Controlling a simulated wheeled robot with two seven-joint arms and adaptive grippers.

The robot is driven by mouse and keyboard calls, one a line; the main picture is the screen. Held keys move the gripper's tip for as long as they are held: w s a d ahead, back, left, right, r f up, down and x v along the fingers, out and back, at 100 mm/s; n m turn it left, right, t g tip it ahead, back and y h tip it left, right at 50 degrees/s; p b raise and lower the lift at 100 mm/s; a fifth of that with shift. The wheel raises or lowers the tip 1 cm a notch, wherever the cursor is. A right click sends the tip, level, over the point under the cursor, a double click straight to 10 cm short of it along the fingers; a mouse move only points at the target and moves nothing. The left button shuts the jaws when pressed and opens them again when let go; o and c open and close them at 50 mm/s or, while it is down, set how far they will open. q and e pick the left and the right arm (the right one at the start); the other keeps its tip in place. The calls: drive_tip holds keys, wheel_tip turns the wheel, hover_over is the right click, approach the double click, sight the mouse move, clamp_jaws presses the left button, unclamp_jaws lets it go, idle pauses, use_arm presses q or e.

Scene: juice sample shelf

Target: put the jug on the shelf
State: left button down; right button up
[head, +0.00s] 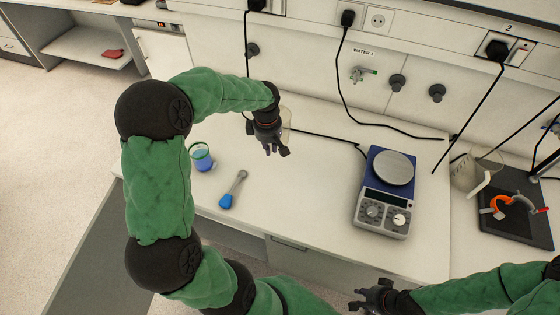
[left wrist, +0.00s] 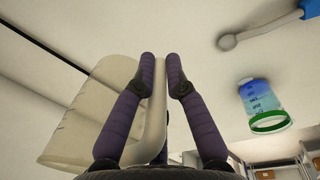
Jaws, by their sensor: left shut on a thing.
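My left gripper (head: 270,150) is over the white bench, left of the scale. In the left wrist view my left gripper (left wrist: 160,62) is shut on the handle (left wrist: 154,125) of a clear, beige-tinted jug (left wrist: 90,110). The jug's body lies to the left of the fingers there. In the head view only a pale part of the jug (head: 287,118) shows behind my gripper. A low white shelf (head: 85,46) is at the upper left, away from the bench. My right gripper (head: 370,298) is empty at the bottom edge, its opening unclear.
A blue cup with a green rim (head: 201,159) and a blue-handled spoon (head: 232,190) are on the bench (head: 310,230). A scale (head: 388,190) stands right of centre. Another clear jug (head: 465,174) is at the right. A red thing (head: 113,53) lies on the shelf, which is otherwise mostly clear.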

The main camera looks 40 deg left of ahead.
use_arm(q)
drive_tip(key=d+f, duration=0.1)
drive_tip(key=f, duration=0.1)
drive_tip(key=w+d+f, duration=0.1)
drive_tip(key=f, duration=0.1)
drive_tip(key=f+b, duration=0.1)
drive_tip(key=f, duration=0.1)
drive_tip(key=shift+w+d+f, duration=0.15)
drive_tip(key=shift+d+f, duration=0.1)
drive_tip(key=shift+d, duration=0.15)
drive_tip(key=shift+f, duration=0.1)
drive_tip(key=shift+f, duration=0.2)
drive_tip(key=c, duration=1.3)
unclamp_jaws()
drive_tip(key=shift+r, duration=0.15)
